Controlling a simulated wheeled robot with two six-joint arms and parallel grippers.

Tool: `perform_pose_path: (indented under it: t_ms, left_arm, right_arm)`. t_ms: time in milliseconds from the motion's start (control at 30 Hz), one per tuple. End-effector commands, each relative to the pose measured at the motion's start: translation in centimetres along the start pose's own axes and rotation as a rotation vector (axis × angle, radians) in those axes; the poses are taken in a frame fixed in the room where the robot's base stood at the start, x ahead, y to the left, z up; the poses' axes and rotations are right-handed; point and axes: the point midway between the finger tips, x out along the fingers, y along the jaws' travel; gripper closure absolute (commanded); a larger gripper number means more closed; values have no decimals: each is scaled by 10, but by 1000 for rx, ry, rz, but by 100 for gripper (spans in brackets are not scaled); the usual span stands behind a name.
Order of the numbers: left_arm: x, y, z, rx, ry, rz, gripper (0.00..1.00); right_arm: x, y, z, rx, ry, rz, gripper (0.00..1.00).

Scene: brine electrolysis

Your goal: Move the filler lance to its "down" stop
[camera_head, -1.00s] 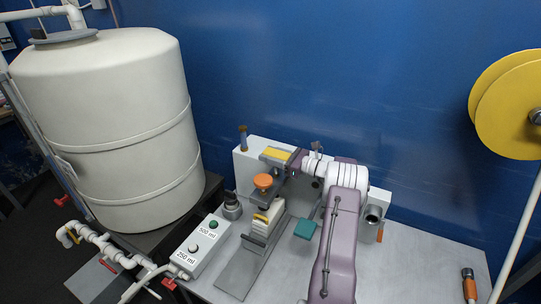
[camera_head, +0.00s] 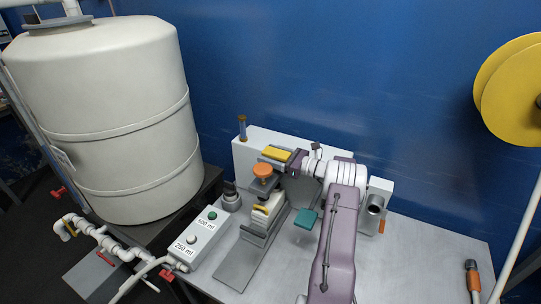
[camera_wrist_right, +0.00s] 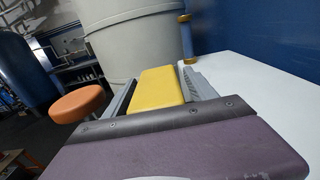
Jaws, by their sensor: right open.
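An orange round knob (camera_head: 262,170) sits on a dark block at the filling stand, above a white, yellow-edged piece (camera_head: 264,212). I cannot tell for certain which part is the filler lance; the knob may be its handle. My right gripper (camera_head: 275,154) is open behind and just right of the knob, apart from it. In the right wrist view the knob (camera_wrist_right: 77,103) lies outside the fingers, to the left. A yellow block (camera_wrist_right: 158,88) shows between the grey fingers; I cannot tell whether it belongs to the gripper. My left gripper is not in view.
A button box (camera_head: 203,234) marked 500 ml and 250 ml stands left of the stand. A big white tank (camera_head: 110,120) is behind it. A blue post (camera_head: 242,128) rises at the back. A teal pad (camera_head: 306,219) lies close to my right arm. The bench's right side is mostly clear.

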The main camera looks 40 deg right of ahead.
Motion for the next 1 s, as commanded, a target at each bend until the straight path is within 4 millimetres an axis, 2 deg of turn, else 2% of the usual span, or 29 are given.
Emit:
perform_pose_path:
  t_ms: [67, 167, 400, 500, 633, 1000]
  left_arm:
    - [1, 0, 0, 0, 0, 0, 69]
    - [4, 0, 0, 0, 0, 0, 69]
    - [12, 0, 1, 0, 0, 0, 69]
    - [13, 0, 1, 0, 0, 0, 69]
    - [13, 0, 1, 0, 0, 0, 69]
    - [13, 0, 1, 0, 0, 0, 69]
  right_arm:
    - [-2, 0, 0, -1, -1, -1, 35]
    - [-17, -1, 0, -1, -1, -3, 35]
    - [-70, -1, -2, 0, 0, -4, 35]
    - [-84, -1, -1, 0, 0, -3, 35]
    - [-91, 0, -1, 1, 0, -1, 35]
    - [-91, 0, 0, 1, 0, 0, 35]
